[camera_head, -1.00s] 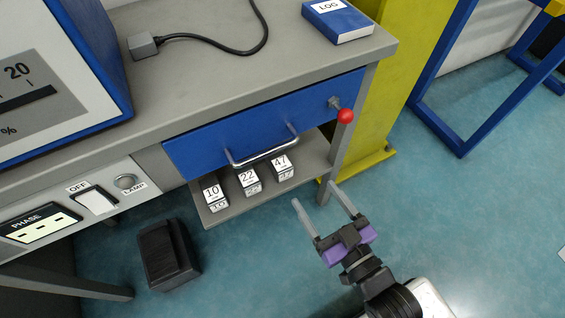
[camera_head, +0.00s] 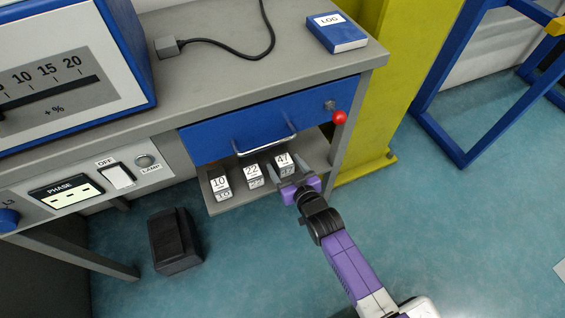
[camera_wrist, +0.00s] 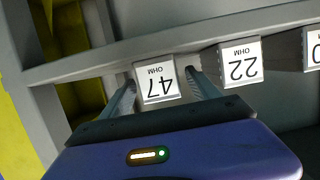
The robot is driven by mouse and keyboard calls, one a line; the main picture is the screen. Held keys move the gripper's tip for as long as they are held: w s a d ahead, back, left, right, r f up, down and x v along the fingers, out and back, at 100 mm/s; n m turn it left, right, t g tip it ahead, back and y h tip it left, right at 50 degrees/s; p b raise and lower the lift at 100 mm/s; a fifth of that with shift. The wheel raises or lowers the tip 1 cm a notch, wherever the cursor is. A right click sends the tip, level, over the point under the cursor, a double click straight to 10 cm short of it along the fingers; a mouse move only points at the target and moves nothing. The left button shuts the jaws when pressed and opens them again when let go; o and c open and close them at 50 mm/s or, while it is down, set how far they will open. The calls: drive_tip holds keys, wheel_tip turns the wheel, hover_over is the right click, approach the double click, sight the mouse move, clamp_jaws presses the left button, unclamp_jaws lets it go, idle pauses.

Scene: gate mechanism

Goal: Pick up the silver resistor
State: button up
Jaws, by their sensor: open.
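Three resistor blocks with white number labels stand on the open shelf under the blue drawer. In the head view they are 10 (camera_head: 221,187), 22 (camera_head: 253,175) and 47 (camera_head: 284,163). The wrist view shows the 47 block (camera_wrist: 157,83) upside down, with the 22 block (camera_wrist: 241,63) to its right and part of the 10 block (camera_wrist: 314,48) at the edge. My gripper (camera_head: 286,174) is open at the shelf front, its fingers on either side of the 47 block. I cannot tell whether they touch it. No block looks clearly more silver than the others.
The drawer (camera_head: 268,120) with its metal handle (camera_head: 264,145) hangs just above the shelf (camera_head: 232,200). A red knob (camera_head: 339,117) is at its right. A black box (camera_head: 174,240) stands on the floor.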

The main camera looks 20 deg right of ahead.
sight(278, 155)
drive_tip(key=b+x, duration=0.2)
drive_tip(key=x, duration=0.2)
drive_tip(key=shift+w+f+b, duration=0.1)
drive_tip(key=shift+w+b, duration=0.1)
drive_tip(key=shift+b, duration=0.1)
drive_tip(key=shift+w, duration=0.65)
drive_tip(key=shift+c, duration=0.4)
clamp_jaws()
